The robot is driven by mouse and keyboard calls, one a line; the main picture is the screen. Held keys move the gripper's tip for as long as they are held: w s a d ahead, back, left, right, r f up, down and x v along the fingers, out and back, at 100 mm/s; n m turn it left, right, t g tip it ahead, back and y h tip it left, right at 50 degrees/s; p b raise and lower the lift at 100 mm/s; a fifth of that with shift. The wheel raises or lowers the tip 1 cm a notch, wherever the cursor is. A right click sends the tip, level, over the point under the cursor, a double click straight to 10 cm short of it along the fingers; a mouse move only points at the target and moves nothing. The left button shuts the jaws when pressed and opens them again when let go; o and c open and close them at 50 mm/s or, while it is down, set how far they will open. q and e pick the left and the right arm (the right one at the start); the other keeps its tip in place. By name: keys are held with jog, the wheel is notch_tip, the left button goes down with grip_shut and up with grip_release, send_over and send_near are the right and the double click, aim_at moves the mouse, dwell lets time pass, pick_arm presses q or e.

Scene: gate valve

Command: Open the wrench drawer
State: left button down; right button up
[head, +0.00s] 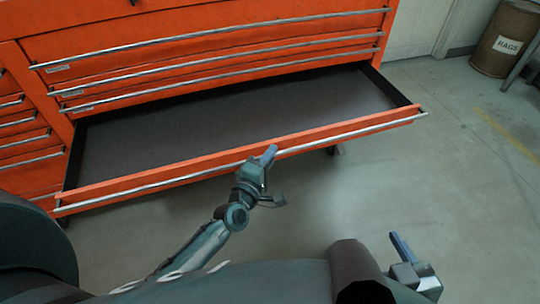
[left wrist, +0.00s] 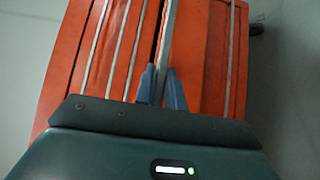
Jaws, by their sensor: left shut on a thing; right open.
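The wrench drawer (head: 240,110) is the lowest wide drawer of the orange tool chest. It stands pulled far out, and its dark inside looks empty. Its long silver handle (head: 350,134) runs along the orange front. My left gripper (head: 270,153) is at the middle of this front, shut on the handle. In the left wrist view the silver bar (left wrist: 168,40) runs down between the two blue fingers of my left gripper (left wrist: 162,85). My right gripper (head: 402,248) is open and empty at the lower right, away from the chest.
Several shut drawers with silver handles (head: 220,57) are above the open one, and narrower shut drawers (head: 25,130) are at the left. A brown barrel marked RAGS (head: 506,40) stands at the upper right. The grey floor (head: 450,170) on the right is clear.

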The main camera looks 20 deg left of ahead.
pick_arm(q)
jog(key=shift+s+d, duration=0.1)
jog(key=shift+s, duration=0.1)
pick_arm(e)
jog(key=shift+s+d, duration=0.15)
jog(key=shift+s, duration=0.1)
pick_arm(q)
jog(key=c, duration=1.5)
grip_release()
jog(key=s, duration=0.3)
jog(key=s+a+p, duration=0.1)
jog(key=s, duration=0.3)
jog(key=shift+s+a, duration=0.2)
pick_arm(e)
jog(key=shift+s+d+r+m+g, duration=0.1)
jog(key=shift+s+r+m+g, duration=0.15)
jog(key=shift+m+g, duration=0.05)
